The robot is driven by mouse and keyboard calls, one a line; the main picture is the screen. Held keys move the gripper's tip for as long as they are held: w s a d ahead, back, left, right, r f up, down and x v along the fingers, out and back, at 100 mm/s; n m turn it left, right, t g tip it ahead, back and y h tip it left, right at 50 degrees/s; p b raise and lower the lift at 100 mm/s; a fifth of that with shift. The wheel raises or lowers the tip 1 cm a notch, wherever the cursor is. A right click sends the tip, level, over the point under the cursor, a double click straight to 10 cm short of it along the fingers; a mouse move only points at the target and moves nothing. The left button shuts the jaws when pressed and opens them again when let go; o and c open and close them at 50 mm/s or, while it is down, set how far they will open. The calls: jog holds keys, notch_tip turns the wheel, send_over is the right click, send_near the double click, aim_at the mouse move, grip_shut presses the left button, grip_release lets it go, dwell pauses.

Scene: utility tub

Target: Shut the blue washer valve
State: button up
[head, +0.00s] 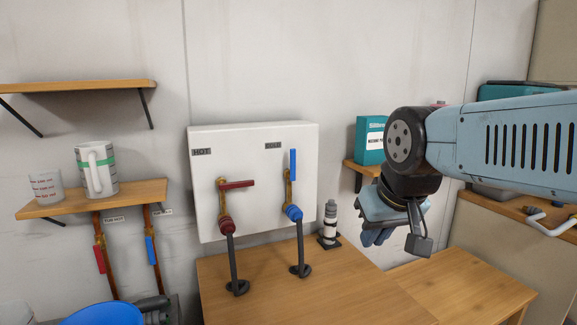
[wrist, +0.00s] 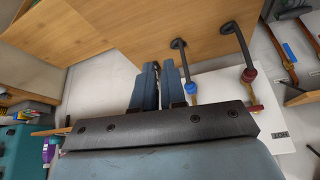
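The blue washer valve lever (head: 293,164) stands upright, in line with its pipe, on the right (COLD) side of the white wall box (head: 210,175). Its blue hose collar (head: 293,213) shows below it and in the wrist view (wrist: 190,88); there the lever itself is hidden behind my gripper. The red washer lever (head: 237,185) on the HOT side lies crosswise. My gripper (head: 377,236) is right of the box, apart from the valve. In the wrist view its fingers (wrist: 160,68) look almost together with nothing between them.
Another pipe pair at left has a red lever (head: 100,259) and a blue lever (head: 151,250), both upright. A dark-and-white bottle (head: 329,223) stands right of the blue hose. A shelf (head: 140,191) holds a jug and cup. The wooden counter (head: 340,285) is mostly clear.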

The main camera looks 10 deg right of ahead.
jog(key=o, duration=0.6)
jog(key=w+a+r+n, duration=0.1)
jog(key=w+a+r, duration=0.1)
jog(key=w+r, duration=1)
jog(key=shift+w+a+g, duration=0.3)
jog(key=shift+w, duration=0.7)
jog(key=n+y, duration=0.1)
send_near(293, 149)
jog(key=shift+g, duration=0.3)
jog(key=x, duration=1.1)
jog(key=shift+w+r, duration=0.2)
jog(key=shift+w, duration=0.15)
jog(key=shift+d, duration=0.1)
jog(key=shift+c, duration=0.3)
grip_shut()
